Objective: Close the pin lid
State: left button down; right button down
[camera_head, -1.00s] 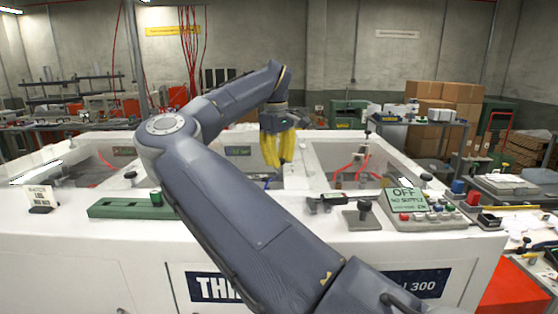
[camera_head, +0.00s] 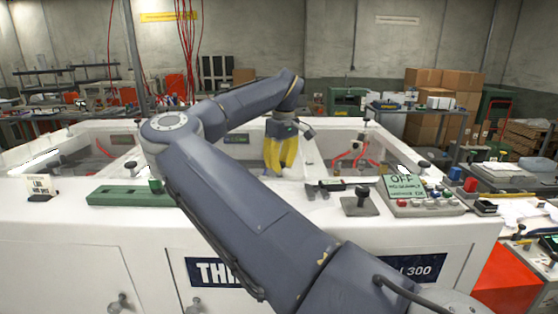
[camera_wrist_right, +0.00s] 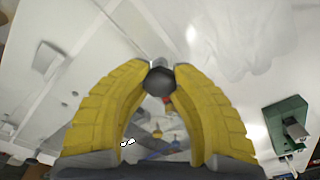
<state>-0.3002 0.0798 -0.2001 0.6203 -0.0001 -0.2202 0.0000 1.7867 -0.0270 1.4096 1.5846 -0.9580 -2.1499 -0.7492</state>
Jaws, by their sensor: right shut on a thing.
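My right gripper (camera_head: 280,172) has yellow segmented fingers that point down over the middle of the white machine's top. In the right wrist view its fingertips (camera_wrist_right: 162,68) close around a small dark rounded knob (camera_wrist_right: 158,82). The knob is hidden by the fingers in the head view. I cannot tell from these frames which lid the knob belongs to or how far that lid stands open. My left gripper is not in view.
The white machine (camera_head: 130,235) has recessed bays on both sides. A green block (camera_head: 122,195), a black-knobbed post (camera_head: 361,202) and a control panel with an OFF sign (camera_head: 404,188) stand along its front. Shelves and cardboard boxes (camera_head: 424,78) are behind.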

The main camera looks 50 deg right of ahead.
jog(key=shift+s+f, duration=0.15)
jog(key=shift+f, duration=0.25)
jog(key=c, duration=1.5)
grip_release()
jog(key=o, duration=0.5)
jog(key=shift+r, duration=0.15)
jog(key=shift+r, duration=0.15)
notch_tip(320, 180, up, 12)
jog(key=shift+s, duration=0.4)
jog(key=shift+d+f, duration=0.15)
jog(key=shift+f, duration=0.05)
